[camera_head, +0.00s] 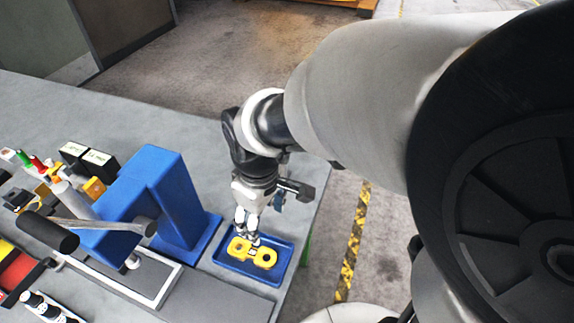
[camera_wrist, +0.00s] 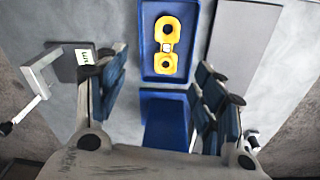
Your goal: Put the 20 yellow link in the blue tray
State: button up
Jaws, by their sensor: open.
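The yellow link (camera_head: 264,257) has a ring at each end and lies inside the blue tray (camera_head: 287,268) on the grey table. In the wrist view the yellow link (camera_wrist: 167,62) lies lengthwise in the blue tray (camera_wrist: 148,50), with a small white label at its middle. My gripper (camera_head: 247,234) is over the tray's back-left part, close to the link's left end; the head view does not show clearly whether they touch. In the wrist view my gripper (camera_wrist: 160,95) has its fingers wide apart, with nothing between the pads. The number on the label cannot be read.
A blue press-like machine (camera_head: 158,200) with a long lever stands left of the tray. Black boxes (camera_head: 90,160) and coloured small items are farther left. The table's right edge is just beyond the tray. A yellow-black floor stripe (camera_head: 352,245) runs beyond it.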

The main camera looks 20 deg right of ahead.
jog(key=s+d+r+m+t, duration=0.3)
jog(key=s+d+r+m, duration=0.4)
jog(key=s, duration=0.4)
notch_tip(320, 180, up, 3)
jog(key=shift+s+d+f+m+t, duration=0.1)
jog(key=shift+s+d+m+t, duration=0.25)
jog(key=shift+m, duration=0.25)
